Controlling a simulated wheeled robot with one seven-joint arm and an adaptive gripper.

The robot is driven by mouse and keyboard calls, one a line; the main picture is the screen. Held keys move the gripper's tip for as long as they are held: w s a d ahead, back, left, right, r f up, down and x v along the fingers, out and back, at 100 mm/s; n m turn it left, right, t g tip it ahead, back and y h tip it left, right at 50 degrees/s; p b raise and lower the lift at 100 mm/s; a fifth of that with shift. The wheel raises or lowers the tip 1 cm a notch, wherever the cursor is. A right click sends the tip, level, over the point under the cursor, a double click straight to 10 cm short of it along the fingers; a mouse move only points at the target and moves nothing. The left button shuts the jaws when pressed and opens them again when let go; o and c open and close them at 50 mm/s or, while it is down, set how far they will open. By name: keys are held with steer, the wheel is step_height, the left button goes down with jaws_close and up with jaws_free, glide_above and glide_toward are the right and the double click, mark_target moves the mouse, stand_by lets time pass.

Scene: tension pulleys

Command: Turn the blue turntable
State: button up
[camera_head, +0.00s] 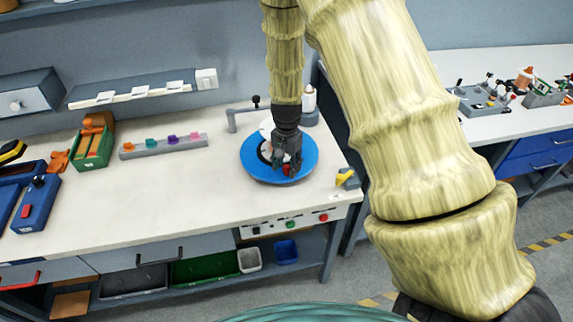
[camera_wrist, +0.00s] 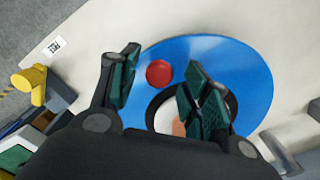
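The blue turntable (camera_head: 297,172) is a flat round disc on the white workbench, near its right end. It also shows in the wrist view (camera_wrist: 255,75), with a red round knob (camera_wrist: 159,73) near its rim and a black-and-white ring (camera_wrist: 163,108) at its middle. The red knob shows partly in the head view (camera_head: 287,170). My gripper (camera_head: 285,165) is over the disc, pointing down. In the wrist view my gripper (camera_wrist: 155,85) is open, its two fingers apart on either side of the red knob. I cannot tell whether a finger touches the knob.
A yellow piece (camera_head: 344,177) stands right of the disc near the bench edge. A grey bent arm fixture (camera_head: 233,118) stands behind left. A grey strip with several coloured pegs (camera_head: 165,146) and a green bin (camera_head: 93,146) lie left. The bench front-left of the disc is clear.

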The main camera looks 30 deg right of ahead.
step_height(320, 180, up, 12)
stand_by(0.8)
stand_by(0.4)
